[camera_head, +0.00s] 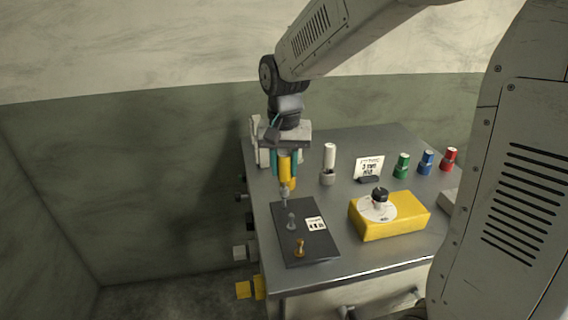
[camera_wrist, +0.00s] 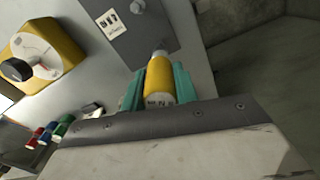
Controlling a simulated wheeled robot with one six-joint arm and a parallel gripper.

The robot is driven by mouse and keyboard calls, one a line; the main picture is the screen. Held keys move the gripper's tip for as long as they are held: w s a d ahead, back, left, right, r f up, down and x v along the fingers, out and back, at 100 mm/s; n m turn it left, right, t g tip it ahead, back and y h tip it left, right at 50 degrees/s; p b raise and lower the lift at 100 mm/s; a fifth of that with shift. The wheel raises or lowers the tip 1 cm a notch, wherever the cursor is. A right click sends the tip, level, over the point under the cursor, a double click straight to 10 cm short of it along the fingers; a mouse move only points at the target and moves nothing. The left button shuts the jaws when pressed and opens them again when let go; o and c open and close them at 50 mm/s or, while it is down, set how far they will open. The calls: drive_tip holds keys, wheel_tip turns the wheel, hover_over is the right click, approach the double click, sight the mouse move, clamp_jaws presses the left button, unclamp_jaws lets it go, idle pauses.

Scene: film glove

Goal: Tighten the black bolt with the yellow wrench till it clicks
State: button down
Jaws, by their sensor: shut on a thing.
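My gripper (camera_head: 287,162) has teal fingers and is shut on the yellow wrench (camera_head: 287,174), an upright driver with a yellow handle and a grey metal shaft. The wrench also shows between the fingers in the wrist view (camera_wrist: 160,80). Its lower tip is at the far left end of a dark plate (camera_head: 318,252) on the table. The black bolt cannot be made out; the tip covers that spot, and I cannot tell whether it sits on a bolt. A grey bolt (camera_head: 291,221) and a brass bolt (camera_head: 299,248) stand nearer on the plate.
A yellow box (camera_head: 405,226) with a white dial and black knob stands right of the plate. A white-handled tool (camera_head: 329,156), a printed card (camera_head: 368,168) and green (camera_head: 402,166), blue (camera_head: 426,162) and red (camera_head: 449,159) pieces stand behind. A wall is at the back.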

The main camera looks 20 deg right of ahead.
drive_tip(key=shift+f, duration=0.65)
idle(0.3)
drive_tip(key=shift+m, duration=0.3)
drive_tip(key=m, duration=1.3)
drive_tip(key=shift+r, duration=0.1)
drive_tip(key=shift+w+r, duration=0.1)
drive_tip(key=shift+r, duration=0.95)
